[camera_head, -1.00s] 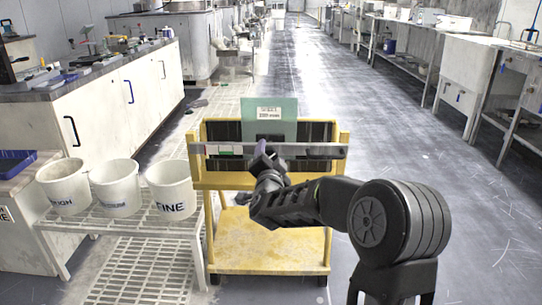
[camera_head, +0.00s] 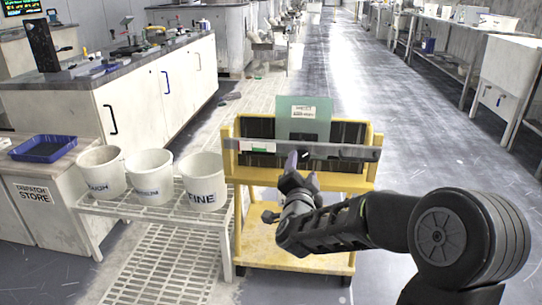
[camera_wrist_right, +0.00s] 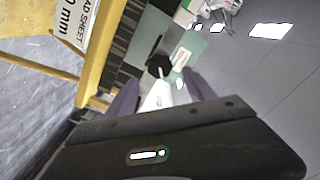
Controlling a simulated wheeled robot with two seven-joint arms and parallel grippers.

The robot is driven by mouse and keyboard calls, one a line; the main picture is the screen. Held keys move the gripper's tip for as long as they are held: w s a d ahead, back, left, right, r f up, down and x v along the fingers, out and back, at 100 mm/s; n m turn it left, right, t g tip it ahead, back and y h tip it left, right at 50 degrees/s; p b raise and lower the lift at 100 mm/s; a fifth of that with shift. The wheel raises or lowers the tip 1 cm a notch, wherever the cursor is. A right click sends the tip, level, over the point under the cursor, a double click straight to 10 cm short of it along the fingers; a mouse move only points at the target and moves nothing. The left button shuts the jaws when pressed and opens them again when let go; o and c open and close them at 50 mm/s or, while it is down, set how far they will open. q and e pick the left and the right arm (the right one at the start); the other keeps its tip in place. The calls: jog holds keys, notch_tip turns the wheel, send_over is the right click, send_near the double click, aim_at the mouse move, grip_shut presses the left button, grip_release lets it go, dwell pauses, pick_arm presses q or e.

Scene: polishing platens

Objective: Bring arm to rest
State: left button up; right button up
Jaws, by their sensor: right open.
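My right gripper (camera_head: 304,158) is in front of the yellow cart, at the height of its grey front rail (camera_head: 345,152). Its jaws are open, with nothing seen held between them. The right wrist view shows the two purple-grey fingers (camera_wrist_right: 160,92) apart, with a white piece and a small black part visible between or beyond them; I cannot tell what these are. My right arm reaches in from the lower right. My left gripper is not in view.
The yellow cart (camera_head: 365,180) holds a rack with a green labelled sheet (camera_head: 295,112). Left of it, three white buckets (camera_head: 203,182) stand on a slatted bench (camera_head: 160,207). A blue tray (camera_head: 44,149) sits on the left counter. The aisle (camera_head: 430,130) to the right is clear.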

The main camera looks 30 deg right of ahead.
jog(key=s+a+f+n+g+y, duration=0.2)
jog(key=a+f+n+y, duration=0.3)
jog(key=a+f, duration=0.7)
jog(key=s+a+f+n+g+y, duration=0.1)
jog(key=a+f+n+g+y, duration=0.2)
jog(key=a+f+n+y, duration=0.85)
jog(key=s+a+f+m+g+h, duration=0.1)
jog(key=s+a+f+g, duration=0.4)
jog(key=s+f, duration=0.7)
jog(key=s+a+f+m+g+h, duration=0.1)
jog(key=s+a+f+g, duration=0.2)
jog(key=s+a+f, duration=0.7)
pick_arm(q)
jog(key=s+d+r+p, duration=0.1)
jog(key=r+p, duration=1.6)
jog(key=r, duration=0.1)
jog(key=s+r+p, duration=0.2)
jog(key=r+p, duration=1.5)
jog(key=p, duration=0.1)
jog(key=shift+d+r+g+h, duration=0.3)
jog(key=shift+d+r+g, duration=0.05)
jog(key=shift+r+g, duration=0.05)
pick_arm(e)
jog(key=s+r, duration=0.2)
jog(key=r, duration=1.4)
jog(key=s+d+r, duration=0.1)
jog(key=s+r, duration=0.2)
jog(key=r, duration=1.4)
jog(key=shift+d+r+n+g, duration=0.3)
jog(key=shift+n, duration=0.05)
